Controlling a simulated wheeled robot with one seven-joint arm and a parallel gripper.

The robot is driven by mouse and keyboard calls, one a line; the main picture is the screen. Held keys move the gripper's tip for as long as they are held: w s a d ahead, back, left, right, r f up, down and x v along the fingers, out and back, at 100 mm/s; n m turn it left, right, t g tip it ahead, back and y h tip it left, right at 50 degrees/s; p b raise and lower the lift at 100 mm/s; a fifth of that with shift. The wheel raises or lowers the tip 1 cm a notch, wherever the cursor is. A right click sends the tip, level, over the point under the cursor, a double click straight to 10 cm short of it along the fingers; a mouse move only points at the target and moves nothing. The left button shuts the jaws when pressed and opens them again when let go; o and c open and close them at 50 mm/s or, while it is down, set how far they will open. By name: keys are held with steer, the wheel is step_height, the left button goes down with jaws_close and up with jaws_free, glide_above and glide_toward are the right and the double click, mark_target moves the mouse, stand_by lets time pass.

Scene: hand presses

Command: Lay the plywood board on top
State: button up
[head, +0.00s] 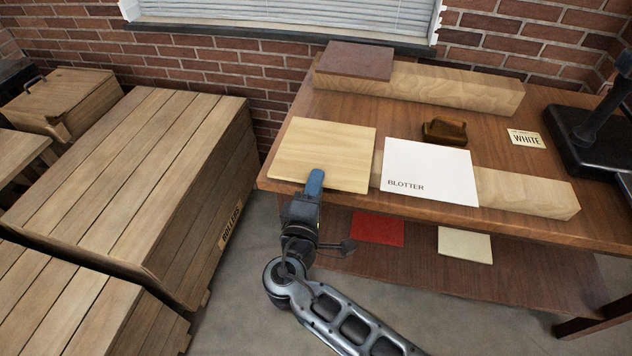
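The plywood board (325,147), a pale square sheet with visible grain, is at the left end of the table, to the left of the white blotter sheet (432,165). It looks flat; whether it rests on something or is held just above cannot be told. My gripper (315,181) is at the board's front edge, with one blue finger lying over the edge from above. The other finger is hidden, so its grip is unclear. The blotter lies on the front wooden beam (530,192). The beam's left part is hidden by the blotter and board.
A rear beam (450,88) carries a dark brown board (357,60). A brown wooden block (444,130), a "WHITE" card (525,138) and a black press (590,130) stand on the table. Red (377,229) and cream (465,245) sheets lie on the lower shelf. Wooden crates (130,170) fill the left.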

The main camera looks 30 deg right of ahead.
jaws_close()
steer(key=shift+r, duration=0.1)
stand_by(0.3)
step_height(320, 180, up, 3)
steer(key=shift+f+p, duration=0.1)
steer(key=shift+p, duration=0.85)
steer(key=r+p+v, duration=0.2)
steer(key=r+v, duration=0.1)
steer(key=v, duration=1.9)
steer(key=shift+p, duration=0.4)
steer(key=shift+r, duration=0.1)
